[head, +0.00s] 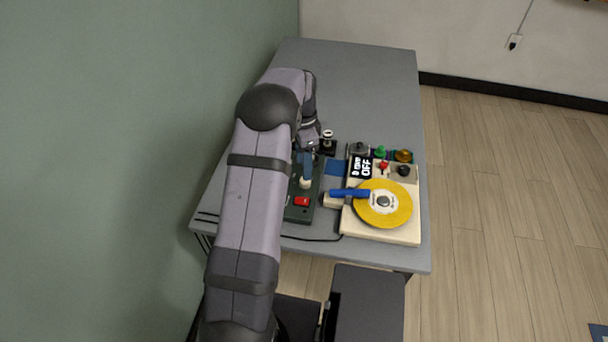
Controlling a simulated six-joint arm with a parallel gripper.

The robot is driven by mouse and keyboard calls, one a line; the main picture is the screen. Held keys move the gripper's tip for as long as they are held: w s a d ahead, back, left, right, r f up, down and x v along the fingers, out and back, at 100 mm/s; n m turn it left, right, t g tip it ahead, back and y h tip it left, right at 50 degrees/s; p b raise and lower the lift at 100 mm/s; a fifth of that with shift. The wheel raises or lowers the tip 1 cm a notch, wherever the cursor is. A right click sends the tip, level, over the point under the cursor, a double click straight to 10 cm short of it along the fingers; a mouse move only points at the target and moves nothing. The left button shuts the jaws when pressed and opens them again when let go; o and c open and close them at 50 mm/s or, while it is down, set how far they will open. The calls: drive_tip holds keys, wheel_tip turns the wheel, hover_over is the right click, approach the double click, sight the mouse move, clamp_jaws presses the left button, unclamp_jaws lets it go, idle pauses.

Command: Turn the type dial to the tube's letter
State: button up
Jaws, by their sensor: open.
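A dark green panel device (296,213) stands on the table, partly hidden by my arm. It carries a red switch (302,201) and a small cream knob (305,183). I cannot tell which part is the type dial, and no letters are readable on it. A small piece with a white top and dark base (327,137) stands behind the panel; I cannot tell whether it is the tube. My gripper (308,149) is small and partly hidden by my arm, above the panel's far end. It is open, with nothing visibly held.
Right of the panel is a cream machine (384,235) with a yellow disc (378,214) and a blue handle (350,193). The grey table (370,80) is clear at the back.

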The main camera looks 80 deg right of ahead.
drive_tip(key=shift+s+a+f+p, duration=0.1)
drive_tip(key=shift+f+p, duration=0.25)
drive_tip(key=shift+f, duration=1.05)
drive_tip(key=shift+a+f+p, duration=0.1)
drive_tip(key=shift+f+p, duration=0.25)
drive_tip(key=shift+f, duration=1.05)
drive_tip(key=shift+c, duration=0.7)
drive_tip(key=c, duration=0.9)
